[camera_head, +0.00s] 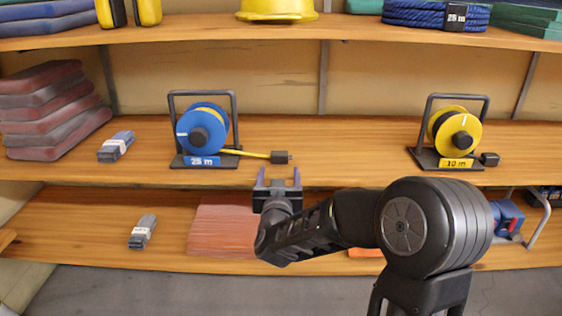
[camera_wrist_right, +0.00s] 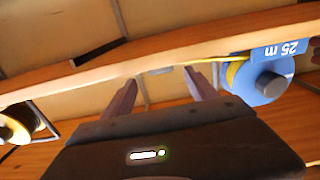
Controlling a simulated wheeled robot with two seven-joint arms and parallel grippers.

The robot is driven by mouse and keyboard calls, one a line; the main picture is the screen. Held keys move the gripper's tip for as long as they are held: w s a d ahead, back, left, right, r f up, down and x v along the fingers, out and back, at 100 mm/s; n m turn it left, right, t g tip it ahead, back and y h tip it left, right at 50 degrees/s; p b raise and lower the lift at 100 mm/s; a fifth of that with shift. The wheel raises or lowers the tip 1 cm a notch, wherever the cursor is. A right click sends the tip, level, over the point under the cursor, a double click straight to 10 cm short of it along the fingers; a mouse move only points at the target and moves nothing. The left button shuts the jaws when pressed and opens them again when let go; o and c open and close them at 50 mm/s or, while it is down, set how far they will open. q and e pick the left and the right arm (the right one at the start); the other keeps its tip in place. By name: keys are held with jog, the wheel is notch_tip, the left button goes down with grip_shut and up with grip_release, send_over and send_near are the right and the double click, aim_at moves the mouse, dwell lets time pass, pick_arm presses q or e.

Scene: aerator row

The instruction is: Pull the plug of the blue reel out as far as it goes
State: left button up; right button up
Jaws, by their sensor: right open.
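The blue reel (camera_head: 203,129) stands in a dark frame on the middle shelf, with a "25 m" label on its base. A short length of yellow cord (camera_head: 250,154) runs right from it to a dark plug (camera_head: 280,157) near the shelf's front edge. My right gripper (camera_head: 278,177) is open and empty just in front of and below the plug, fingers pointing toward the shelf. In the right wrist view, the blue reel (camera_wrist_right: 262,82) is at the right and the plug (camera_wrist_right: 161,71) appears beyond the gap between the fingers (camera_wrist_right: 163,92). My left gripper is not in view.
A yellow reel (camera_head: 455,133) labelled "10 m" stands farther right, its dark plug (camera_head: 489,159) close beside it. A small grey bundle (camera_head: 116,146) and stacked red pads (camera_head: 45,105) lie left. An upper shelf (camera_head: 300,30) runs above.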

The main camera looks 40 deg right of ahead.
aim_at(279, 160)
jog(key=b+x, duration=0.1)
jog(key=x, duration=0.6)
jog(key=shift+w+d, duration=0.25)
jog(key=shift+w, duration=0.05)
jog(key=shift+c, duration=0.5)
grip_shut()
